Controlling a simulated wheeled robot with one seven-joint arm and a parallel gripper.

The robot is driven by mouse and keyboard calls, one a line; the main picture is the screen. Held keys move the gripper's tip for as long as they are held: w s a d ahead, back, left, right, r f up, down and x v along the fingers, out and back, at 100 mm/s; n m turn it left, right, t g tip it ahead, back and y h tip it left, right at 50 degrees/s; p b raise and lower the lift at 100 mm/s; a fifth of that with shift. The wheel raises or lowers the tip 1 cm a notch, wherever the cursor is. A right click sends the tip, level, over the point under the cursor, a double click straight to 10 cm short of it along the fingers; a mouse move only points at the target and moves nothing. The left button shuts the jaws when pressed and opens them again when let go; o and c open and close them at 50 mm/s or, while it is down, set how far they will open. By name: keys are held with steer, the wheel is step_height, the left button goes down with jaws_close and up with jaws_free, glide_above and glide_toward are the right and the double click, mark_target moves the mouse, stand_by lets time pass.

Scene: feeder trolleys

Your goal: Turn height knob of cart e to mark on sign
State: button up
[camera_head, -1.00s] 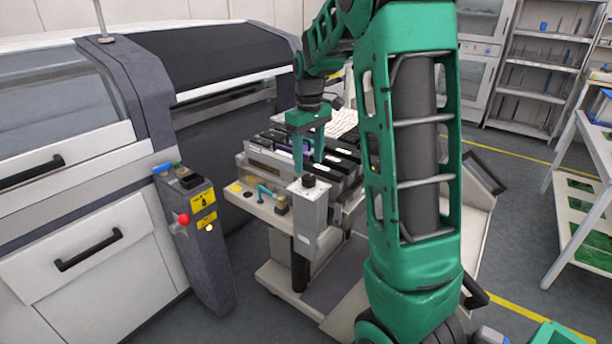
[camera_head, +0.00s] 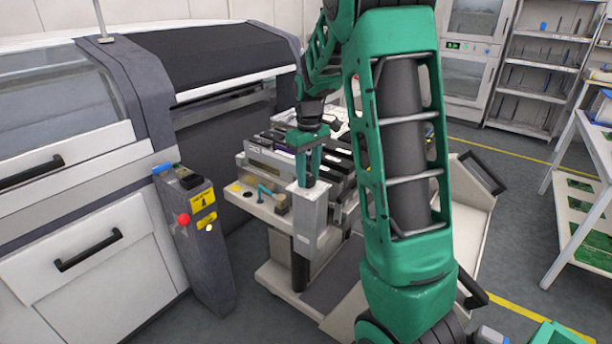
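The cart (camera_head: 275,272) is a pale feeder trolley docked beside the machine. A grey post (camera_head: 307,212) stands at its front corner. The dark height knob (camera_head: 308,182) is on top of the post, now mostly covered by my gripper. My gripper (camera_head: 308,179) points down, its green fingers at either side of the knob. The fingers look slightly apart, but whether they press on the knob is too small to tell. The knob's mark is hidden, and I cannot make out a sign with a mark. I cannot read a letter on the cart.
Several dark feeders (camera_head: 285,150) lie in the cart behind the post. A small blue-green handle (camera_head: 265,191) sits on the ledge to the left. A grey control pillar (camera_head: 203,250) with a red button stands left of the cart. A rack with green boards (camera_head: 580,222) is at the right.

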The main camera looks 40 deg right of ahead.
steer(key=shift+m, duration=0.4)
steer(key=m, duration=0.2)
steer(key=shift+m, duration=0.4)
steer(key=m, duration=0.3)
steer(key=shift+m, duration=0.3)
steer(key=m, duration=0.4)
steer(key=shift+s, duration=0.1)
steer(key=shift+a+f+m, duration=0.1)
steer(key=shift+m, duration=1.6)
steer(key=o, duration=1.1)
